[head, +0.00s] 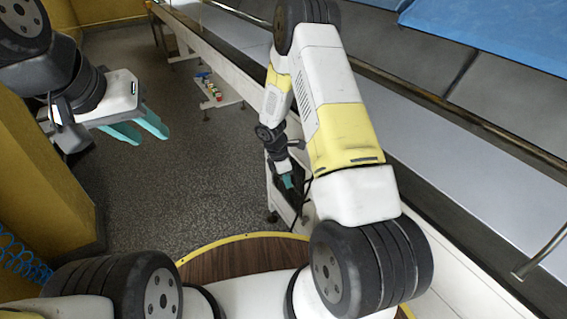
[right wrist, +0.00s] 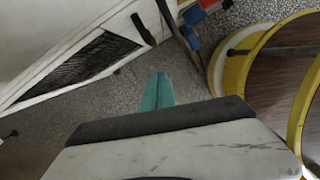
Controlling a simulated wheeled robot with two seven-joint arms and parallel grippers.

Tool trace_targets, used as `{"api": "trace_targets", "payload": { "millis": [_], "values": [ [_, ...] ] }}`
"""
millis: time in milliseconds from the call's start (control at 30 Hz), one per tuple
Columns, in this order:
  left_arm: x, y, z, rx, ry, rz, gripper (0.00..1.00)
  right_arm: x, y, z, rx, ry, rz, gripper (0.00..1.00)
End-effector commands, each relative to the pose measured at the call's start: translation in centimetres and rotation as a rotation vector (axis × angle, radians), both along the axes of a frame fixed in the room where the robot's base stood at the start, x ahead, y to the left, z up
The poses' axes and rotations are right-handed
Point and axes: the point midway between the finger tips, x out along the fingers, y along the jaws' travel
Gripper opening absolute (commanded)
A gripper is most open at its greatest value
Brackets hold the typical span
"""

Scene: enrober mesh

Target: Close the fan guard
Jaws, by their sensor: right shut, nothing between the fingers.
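What looks like the fan guard, a dark mesh panel in a white frame (right wrist: 80,68), is at the upper left in the right wrist view. A black handle-like bar (right wrist: 143,29) is near its right end. I cannot tell how far the guard stands open. In the head view a white frame (head: 272,186) low on the machine's side is partly hidden by my right arm. My right gripper (head: 287,182) is beside it, shut and empty; its teal fingers also show in the right wrist view (right wrist: 158,90), apart from the mesh. My left gripper (head: 144,129) is open and empty, away from the machine.
The long machine (head: 440,135) with a metal rail runs along the right. A low white stand with small coloured items (head: 208,88) is on the floor farther back. A yellow block (head: 45,170) and blue coiled hose (head: 20,255) are at left. The grey floor (head: 185,190) between is clear.

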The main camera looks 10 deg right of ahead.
Motion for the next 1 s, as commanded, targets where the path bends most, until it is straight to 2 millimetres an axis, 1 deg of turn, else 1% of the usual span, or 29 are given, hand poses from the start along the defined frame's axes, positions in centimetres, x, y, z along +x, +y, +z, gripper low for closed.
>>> {"api": "trace_targets", "payload": {
  "millis": [33, 100, 200, 300, 400, 500, 700, 767, 867, 967, 1000],
  "values": [
    [0.0, 0.0, 0.0, 0.0, 0.0, 0.0, 0.36, 0.0, 1.0, 0.4, 0.001, -0.002, 0.003, 0.0],
    [0.0, 0.0, 0.0, 0.0, 0.0, 0.0, 0.36, 0.1, 1.1, 2.4, 0.001, -0.006, -0.001, 0.0],
    [0.0, 0.0, 0.0, 0.0, 0.0, 0.0, 0.36, 0.0, 1.6, 4.7, 0.002, -0.005, -0.002, 0.0],
    [0.0, 0.0, 0.0, 0.0, 0.0, 0.0, 0.36, -0.2, 2.0, 6.7, 0.002, -0.004, 0.0, 0.0],
    [0.0, 0.0, 0.0, 0.0, 0.0, 0.0, 0.36, -0.2, 2.4, 8.3, 0.001, -0.003, 0.0, 0.0],
    [0.0, 0.0, 0.0, 0.0, 0.0, 0.0, 0.36, -0.3, 2.6, 9.3, 0.001, -0.003, 0.0, 0.0],
    [0.0, 0.0, 0.0, 0.0, 0.0, 0.0, 0.36, -0.4, 2.7, 10.2, 0.001, -0.002, -0.003, 0.0],
    [0.0, 0.0, 0.0, 0.0, 0.0, 0.0, 0.36, -0.4, 2.7, 10.7, 0.004, -0.01, -0.016, 0.0],
    [0.0, 0.0, 0.0, 0.0, 0.0, 0.0, 0.36, -0.6, 2.4, 13.1, 0.017, -0.042, -0.08, 0.0],
    [0.0, 0.0, 0.0, 0.0, 0.0, 0.0, 0.36, -1.3, 1.9, 17.3, 0.047, -0.101, -0.201, 0.0],
    [0.0, 0.0, 0.0, 0.0, 0.0, 0.0, 0.36, -1.9, 1.6, 19.3, 0.064, -0.128, -0.262, 0.0]
  ]
}}
